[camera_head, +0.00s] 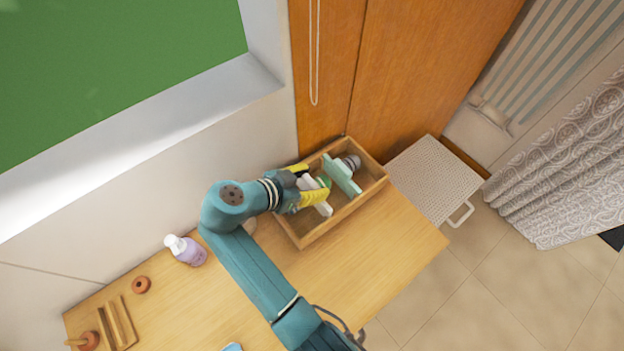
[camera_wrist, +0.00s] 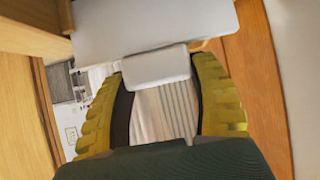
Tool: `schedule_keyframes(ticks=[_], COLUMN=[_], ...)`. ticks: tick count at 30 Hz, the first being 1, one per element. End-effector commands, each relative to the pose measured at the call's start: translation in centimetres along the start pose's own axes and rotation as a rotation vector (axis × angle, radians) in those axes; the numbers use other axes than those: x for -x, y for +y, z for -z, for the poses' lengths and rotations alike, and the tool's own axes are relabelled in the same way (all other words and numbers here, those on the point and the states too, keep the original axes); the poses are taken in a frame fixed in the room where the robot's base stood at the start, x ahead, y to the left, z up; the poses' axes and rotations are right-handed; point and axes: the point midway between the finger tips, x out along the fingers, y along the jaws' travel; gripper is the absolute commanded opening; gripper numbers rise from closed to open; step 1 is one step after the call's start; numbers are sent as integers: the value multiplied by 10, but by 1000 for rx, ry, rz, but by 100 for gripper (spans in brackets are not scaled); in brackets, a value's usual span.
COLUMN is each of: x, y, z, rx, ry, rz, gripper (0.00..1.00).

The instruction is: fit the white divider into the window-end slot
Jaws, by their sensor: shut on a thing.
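The white divider (camera_head: 324,209) is at the left, window-side part of the wooden crate (camera_head: 346,213). My gripper (camera_head: 314,182), with yellow fingers, is shut on it. In the wrist view, the fingers of my gripper (camera_wrist: 158,72) close on the divider's small white grip block, and the divider's broad white plate (camera_wrist: 150,25) lies beyond. The fingers and wrist hide much of the divider and the crate's window end in the head view. I cannot see the slot, nor tell whether the divider's edges sit in it.
A mint-green divider (camera_head: 341,175) stands across the crate, with a grey-lidded jar (camera_head: 352,160) behind it. A lilac pump bottle (camera_head: 188,250) stands left of my arm. The table's right end (camera_head: 405,237) is clear.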

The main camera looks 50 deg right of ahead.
Motion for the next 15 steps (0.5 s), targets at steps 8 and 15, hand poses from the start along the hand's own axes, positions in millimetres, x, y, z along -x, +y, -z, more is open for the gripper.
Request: schedule_keyframes(ticks=[8, 15], x=[-5, -8], y=[0, 0], z=[-7, -12], rx=[0, 0], ry=[0, 0], rz=[0, 0], gripper=[25, 25])
